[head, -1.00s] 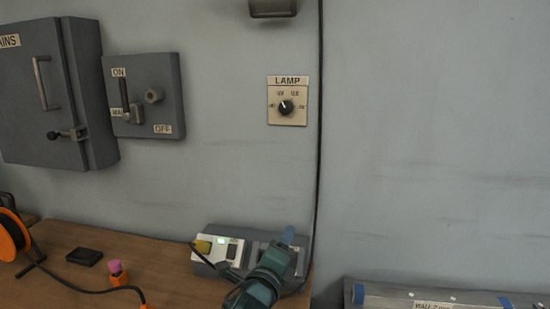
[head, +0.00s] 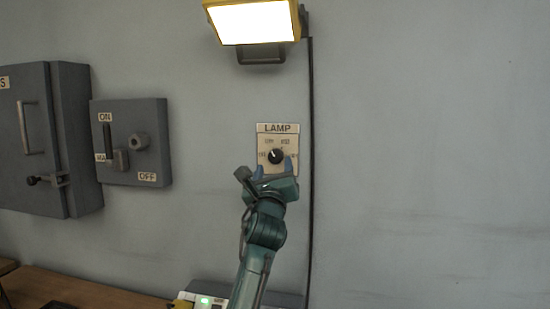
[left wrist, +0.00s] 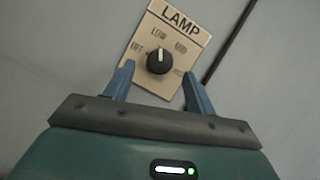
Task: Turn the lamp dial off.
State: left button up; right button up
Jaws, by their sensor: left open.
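The lamp dial (head: 275,156) is a round black knob on a beige plate labelled LAMP (head: 278,128) on the wall. In the left wrist view the dial (left wrist: 158,61) has a white mark that points toward LOW; OFF is the label at left. My left gripper (head: 274,169) is open, with its blue fingers at the lower part of the plate. In the left wrist view the fingers stand on either side of the dial with gaps; I cannot tell how far they are from the plate. The lamp (head: 254,23) above is brightly lit. My right gripper is not in view.
A black cable (head: 310,190) runs down the wall just right of the plate. A grey switch box (head: 153,119) with ON and OFF labels and a larger grey cabinet (head: 35,170) are at left. A wooden bench (head: 95,293) is below. The wall at right is bare.

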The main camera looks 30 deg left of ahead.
aim_at(275, 158)
pick_arm(q)
jog(key=shift+x, duration=2.1)
jog(key=c, duration=1)
